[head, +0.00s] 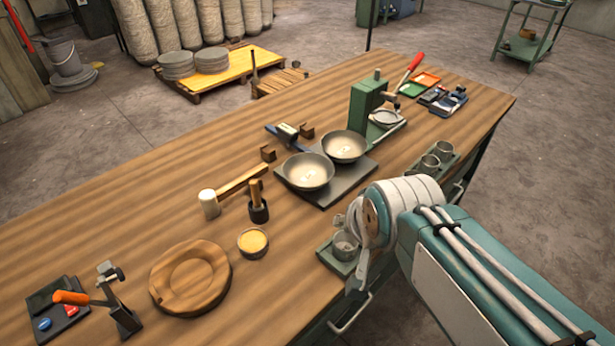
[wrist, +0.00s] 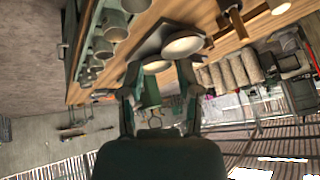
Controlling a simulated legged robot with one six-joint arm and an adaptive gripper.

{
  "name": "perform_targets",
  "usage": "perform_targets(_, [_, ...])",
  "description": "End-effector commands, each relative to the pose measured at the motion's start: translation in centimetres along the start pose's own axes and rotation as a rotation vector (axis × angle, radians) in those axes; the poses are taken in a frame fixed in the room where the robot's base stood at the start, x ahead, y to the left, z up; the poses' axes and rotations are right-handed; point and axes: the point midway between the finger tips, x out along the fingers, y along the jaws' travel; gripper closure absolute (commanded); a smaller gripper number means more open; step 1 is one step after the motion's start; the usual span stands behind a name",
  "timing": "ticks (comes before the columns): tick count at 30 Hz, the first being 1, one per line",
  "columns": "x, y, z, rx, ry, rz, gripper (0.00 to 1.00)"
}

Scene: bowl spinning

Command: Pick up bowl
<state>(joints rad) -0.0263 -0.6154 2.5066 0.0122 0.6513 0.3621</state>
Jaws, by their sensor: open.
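Two shallow metal bowls sit side by side on a dark square plate (head: 325,198) on the workbench. The nearer bowl (head: 307,171) is left of the farther bowl (head: 344,146). In the wrist view, tilted, one bowl (wrist: 183,45) shows beyond my fingers and the other bowl (wrist: 157,65) is partly hidden by them. My gripper (wrist: 157,88) is open, with its two fingers apart and nothing between them. It is apart from the bowls.
A green press (head: 366,106) stands just behind the bowls. A mallet (head: 210,203), a small yellow-filled cup (head: 253,242) and a round wooden dish (head: 190,278) lie to the left. Metal cups in a holder (head: 432,160) stand at the right edge. The bench's left middle is clear.

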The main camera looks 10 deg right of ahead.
Motion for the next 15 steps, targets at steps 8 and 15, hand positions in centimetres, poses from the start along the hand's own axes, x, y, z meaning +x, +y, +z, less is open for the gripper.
perform_targets(8, [4.6, -2.1, -2.6, 0.389, 0.083, -0.079, 0.56])
perform_targets(15, [8.9, -4.0, -4.5, 0.799, 0.143, -0.199, 0.56])
